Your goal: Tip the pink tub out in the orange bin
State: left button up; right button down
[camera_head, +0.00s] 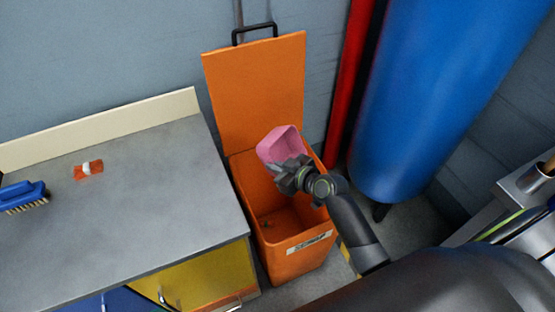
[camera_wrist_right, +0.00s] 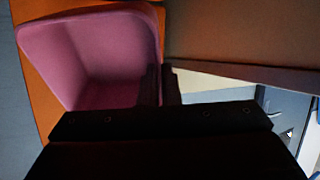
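The pink tub (camera_head: 279,144) is held up over the orange bin (camera_head: 298,260), near its back side and in front of the raised lid (camera_head: 254,90). The tub looks tilted. The right wrist view looks into the pink tub (camera_wrist_right: 95,55), and its visible inside looks empty. My right gripper (camera_head: 286,166) is shut on the tub's wall; a dark finger (camera_wrist_right: 168,85) shows at the tub's edge. The bin is open, and its inside is partly hidden by my gripper and the tub. My left gripper is not in view.
A grey-topped bench (camera_head: 130,215) stands left of the bin, with a blue brush (camera_head: 22,196) and a small orange-and-white item (camera_head: 89,170). A blue cylinder (camera_head: 425,95) and a red pipe (camera_head: 348,75) stand behind right. A grey wall is close behind.

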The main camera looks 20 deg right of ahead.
aim_at(255, 149)
jog(key=w+g+h+p, duration=0.1)
jog(key=g+p, duration=0.1)
jog(key=p, duration=0.2)
jog(key=w+a+r+g+h+p, duration=0.1)
jog(key=g+p, duration=0.1)
jog(key=p, duration=0.3)
jog(key=w+a+r+g+h+p, duration=0.1)
jog(key=w+g+p, duration=0.1)
jog(key=p, duration=0.2)
jog(key=shift+a+r+p, duration=0.1)
jog(key=shift+p, duration=0.25)
jog(key=shift+w+a+f+n+g+h, duration=0.3)
jog(key=shift+w+g+h, duration=0.2)
jog(key=shift+g, duration=0.3)
jog(key=shift+w+a+r+g, duration=0.1)
jog(key=shift+w+g, duration=0.1)
jog(key=shift+g, duration=0.2)
jog(key=shift+w+a+g+h, duration=0.15)
jog(key=shift+w+g+h, duration=0.1)
jog(key=shift+g+h, duration=0.05)
jog(key=shift+w+a+g+b, duration=0.1)
jog(key=shift+w+g+b, duration=0.05)
jog(key=shift+g+b, duration=0.2)
jog(key=shift+w+f+h+b, duration=0.15)
jog(key=shift+f+h+b, duration=0.05)
jog(key=shift+h+b, duration=0.15)
jog(key=shift+w+a+r+g, duration=0.15)
jog(key=shift+g, duration=0.3)
